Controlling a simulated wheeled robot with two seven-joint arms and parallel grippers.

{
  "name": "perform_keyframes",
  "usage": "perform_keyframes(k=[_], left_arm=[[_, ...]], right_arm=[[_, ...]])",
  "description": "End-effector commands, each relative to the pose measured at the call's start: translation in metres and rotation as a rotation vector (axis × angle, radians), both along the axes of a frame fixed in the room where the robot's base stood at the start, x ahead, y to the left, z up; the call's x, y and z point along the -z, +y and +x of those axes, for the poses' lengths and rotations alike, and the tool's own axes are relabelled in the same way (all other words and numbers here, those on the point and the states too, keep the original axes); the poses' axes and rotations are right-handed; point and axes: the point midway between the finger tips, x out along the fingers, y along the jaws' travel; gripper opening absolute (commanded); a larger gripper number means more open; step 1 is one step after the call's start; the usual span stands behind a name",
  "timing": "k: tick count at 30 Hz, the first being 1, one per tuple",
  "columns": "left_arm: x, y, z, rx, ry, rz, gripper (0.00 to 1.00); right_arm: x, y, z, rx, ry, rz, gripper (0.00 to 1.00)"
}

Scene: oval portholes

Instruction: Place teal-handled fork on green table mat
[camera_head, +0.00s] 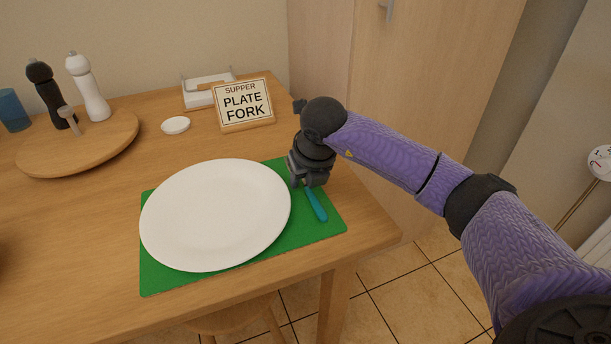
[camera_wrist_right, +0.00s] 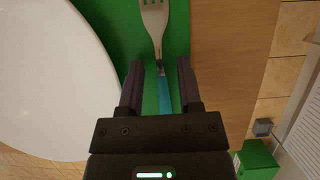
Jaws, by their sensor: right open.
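The teal-handled fork shows its teal handle (camera_head: 317,206) over the green table mat (camera_head: 328,223), to the right of the white plate (camera_head: 215,212). It appears to lie on the mat. The right wrist view shows its metal tines (camera_wrist_right: 154,14) pointing away from me, over the green mat (camera_wrist_right: 116,30). My right gripper (camera_head: 307,182) is low over the mat and open. In the right wrist view its fingers (camera_wrist_right: 160,72) stand on either side of the fork near the handle's top, with gaps on both sides. My left gripper is out of view.
A sign reading SUPPER PLATE FORK (camera_head: 243,104) stands behind the mat, near a white holder (camera_head: 206,92) and a small white disc (camera_head: 175,125). A round wooden board (camera_head: 85,150) carries two mills at the left. The table's right edge is close to the mat.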

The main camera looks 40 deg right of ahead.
Motion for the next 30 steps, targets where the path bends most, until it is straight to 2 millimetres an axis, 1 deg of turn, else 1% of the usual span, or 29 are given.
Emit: perform_keyframes(k=[2, 4, 9, 12, 15, 19, 30], left_arm=[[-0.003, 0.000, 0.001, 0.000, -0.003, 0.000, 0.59], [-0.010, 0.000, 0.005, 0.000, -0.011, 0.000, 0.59], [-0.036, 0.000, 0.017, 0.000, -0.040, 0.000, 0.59], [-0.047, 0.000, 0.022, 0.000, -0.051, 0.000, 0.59], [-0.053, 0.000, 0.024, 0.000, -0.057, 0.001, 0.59], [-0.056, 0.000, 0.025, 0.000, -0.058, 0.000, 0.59], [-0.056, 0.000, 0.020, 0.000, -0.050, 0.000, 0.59]], right_arm=[[-0.005, 0.000, -0.001, 0.000, -0.001, 0.000, 0.45], [-0.019, 0.001, -0.005, -0.001, -0.005, -0.002, 0.45], [-0.068, 0.005, -0.023, -0.001, -0.008, -0.002, 0.45], [-0.091, 0.008, -0.033, -0.001, -0.007, -0.002, 0.45], [-0.106, 0.009, -0.040, -0.001, -0.005, -0.002, 0.45], [-0.114, 0.011, -0.044, 0.000, -0.001, 0.000, 0.45], [-0.112, 0.011, -0.045, 0.000, 0.000, 0.000, 0.45]])
